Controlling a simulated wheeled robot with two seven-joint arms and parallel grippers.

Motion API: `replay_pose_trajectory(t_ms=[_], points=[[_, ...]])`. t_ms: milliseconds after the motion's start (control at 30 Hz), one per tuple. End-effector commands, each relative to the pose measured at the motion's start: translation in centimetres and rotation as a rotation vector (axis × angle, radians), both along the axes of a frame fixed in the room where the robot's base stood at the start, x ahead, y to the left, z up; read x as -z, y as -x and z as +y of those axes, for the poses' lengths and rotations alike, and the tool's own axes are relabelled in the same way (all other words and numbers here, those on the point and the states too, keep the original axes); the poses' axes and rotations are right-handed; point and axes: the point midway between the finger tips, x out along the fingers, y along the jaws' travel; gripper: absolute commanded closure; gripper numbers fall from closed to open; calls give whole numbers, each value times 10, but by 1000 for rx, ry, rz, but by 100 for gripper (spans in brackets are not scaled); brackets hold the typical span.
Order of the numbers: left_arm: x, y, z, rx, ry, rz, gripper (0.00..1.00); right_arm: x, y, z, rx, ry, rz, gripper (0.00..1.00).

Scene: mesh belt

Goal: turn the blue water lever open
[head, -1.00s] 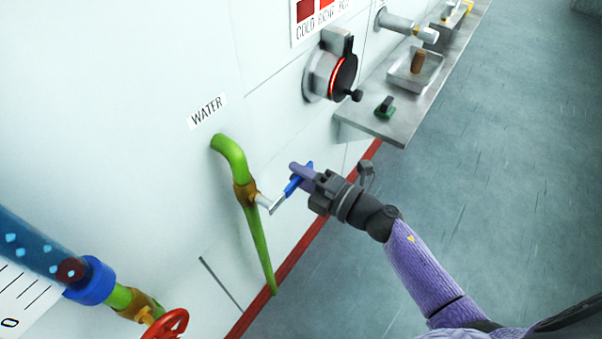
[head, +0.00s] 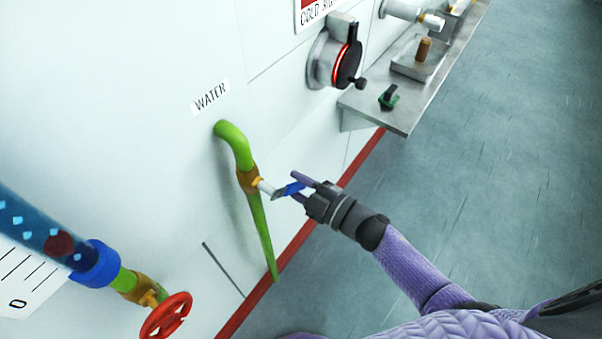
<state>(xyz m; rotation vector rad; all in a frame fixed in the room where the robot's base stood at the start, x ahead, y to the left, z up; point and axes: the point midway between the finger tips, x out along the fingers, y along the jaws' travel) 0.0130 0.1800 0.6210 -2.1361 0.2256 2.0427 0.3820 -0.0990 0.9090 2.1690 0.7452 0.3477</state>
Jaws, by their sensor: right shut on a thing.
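The blue water lever (head: 291,189) sits on a metal stem beside the brass valve body (head: 247,179) of the green pipe (head: 240,152). The pipe comes out of the white wall below the "WATER" label (head: 211,97). My right gripper (head: 298,187) is shut on the blue lever, its fingers covering part of the handle. The lever's pale inner arm shows between the stem and the fingers. My left gripper is not in view.
A red handwheel (head: 166,316) and a blue-collared hose (head: 95,264) are at the lower left. A round black knob (head: 348,65) juts from the wall above. A metal shelf (head: 405,112) runs along the wall at upper right. The floor at right is clear.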

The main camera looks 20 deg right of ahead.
Motion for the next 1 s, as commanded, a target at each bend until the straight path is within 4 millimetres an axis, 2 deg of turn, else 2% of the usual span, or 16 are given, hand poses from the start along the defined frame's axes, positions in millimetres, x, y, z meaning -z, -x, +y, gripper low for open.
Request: replay_pose_trajectory(t_ms=[500,1000], points=[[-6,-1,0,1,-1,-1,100,23,19,24,1,-373,297,100],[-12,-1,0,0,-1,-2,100,29,33,42,1,-603,473,100]])
